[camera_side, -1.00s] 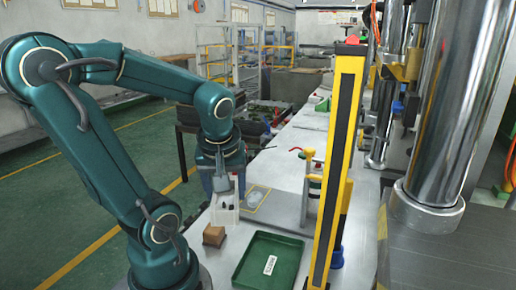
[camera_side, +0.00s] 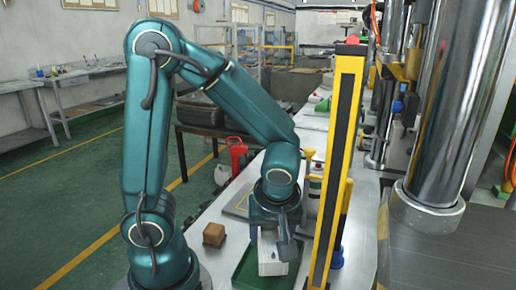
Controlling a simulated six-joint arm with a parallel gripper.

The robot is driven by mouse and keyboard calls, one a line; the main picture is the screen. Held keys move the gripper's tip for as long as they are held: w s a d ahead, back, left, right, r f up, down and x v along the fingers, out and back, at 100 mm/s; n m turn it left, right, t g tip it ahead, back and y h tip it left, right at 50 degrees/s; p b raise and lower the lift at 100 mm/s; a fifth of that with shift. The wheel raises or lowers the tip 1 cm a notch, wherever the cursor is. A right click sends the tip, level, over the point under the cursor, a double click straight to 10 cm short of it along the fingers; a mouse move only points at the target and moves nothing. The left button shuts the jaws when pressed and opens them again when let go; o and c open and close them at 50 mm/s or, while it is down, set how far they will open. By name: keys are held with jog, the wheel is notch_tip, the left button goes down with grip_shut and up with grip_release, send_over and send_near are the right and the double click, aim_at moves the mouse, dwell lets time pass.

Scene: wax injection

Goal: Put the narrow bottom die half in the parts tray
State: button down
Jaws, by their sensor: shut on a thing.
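My gripper (camera_side: 273,228) points down over the green tray (camera_side: 243,268) at the front of the bench. It is shut on a pale, whitish block (camera_side: 271,257), which I take for the narrow bottom die half. The block is upright and in front of the tray's middle. I cannot tell whether it touches the tray floor or hangs just above it. The block and gripper hide much of the tray, including its white label.
A brown block (camera_side: 214,234) sits on the bench left of the tray. A yellow-and-black post (camera_side: 338,165) stands close on the tray's right. The bench between brown block and plate is clear.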

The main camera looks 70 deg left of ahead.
jog(key=shift+f, duration=2.05)
jog(key=shift+f, duration=0.2)
jog(key=shift+c, duration=0.5)
grip_release()
jog(key=shift+r, duration=0.2)
